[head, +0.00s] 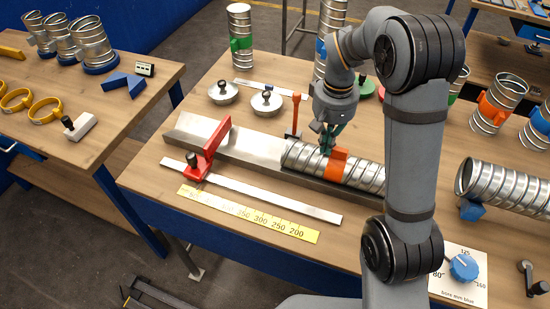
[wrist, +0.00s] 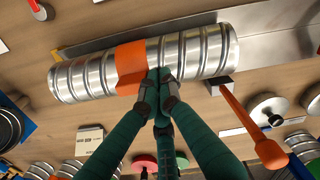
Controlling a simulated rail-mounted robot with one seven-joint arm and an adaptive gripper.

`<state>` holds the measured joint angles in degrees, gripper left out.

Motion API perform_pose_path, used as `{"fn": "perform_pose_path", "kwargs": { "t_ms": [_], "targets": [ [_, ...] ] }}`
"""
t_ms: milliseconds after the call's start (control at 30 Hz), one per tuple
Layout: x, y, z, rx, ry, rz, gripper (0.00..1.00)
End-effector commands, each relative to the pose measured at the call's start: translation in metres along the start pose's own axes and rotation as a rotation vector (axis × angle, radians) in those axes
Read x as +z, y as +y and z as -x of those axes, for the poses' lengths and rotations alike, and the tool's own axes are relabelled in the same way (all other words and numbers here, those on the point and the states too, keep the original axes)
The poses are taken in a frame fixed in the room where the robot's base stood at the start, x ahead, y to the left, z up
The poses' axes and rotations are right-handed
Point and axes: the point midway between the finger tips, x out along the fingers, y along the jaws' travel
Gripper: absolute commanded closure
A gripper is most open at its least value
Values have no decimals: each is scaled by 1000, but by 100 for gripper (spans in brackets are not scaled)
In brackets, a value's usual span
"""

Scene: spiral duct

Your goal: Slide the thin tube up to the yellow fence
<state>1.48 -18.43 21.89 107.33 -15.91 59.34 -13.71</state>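The thin tube (head: 302,158) is a ribbed silver spiral tube with an orange band and tab (head: 337,161). It lies lengthwise in the metal trough (head: 222,145); my arm hides its right end in the head view. In the wrist view the tube (wrist: 200,58) lies across the top. My gripper (head: 329,140) has green fingers; its tips (wrist: 160,82) are together at the tube, beside the orange tab, with nothing seen between them. A small yellow piece (wrist: 57,54), perhaps the yellow fence, shows behind the tube's left end in the wrist view. Contact with it cannot be told.
An orange-handled hammer (head: 295,115) stands behind the trough, close to the tube's left end. Silver lids (head: 266,101) lie farther back. A larger tube (head: 500,186) lies at right.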

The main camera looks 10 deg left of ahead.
Motion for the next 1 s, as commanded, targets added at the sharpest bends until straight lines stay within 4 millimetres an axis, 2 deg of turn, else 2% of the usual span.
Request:
{"fn": "perform_pose_path", "kwargs": {
  "t_ms": [133, 700, 1000],
  "targets": [
    [4, 8, -1, 0, -1, -3, 100],
    [4, 7, 12, 1, -1, -1, 100],
    [1, 1, 12, 1, -1, 0, 100]
  ]
}}
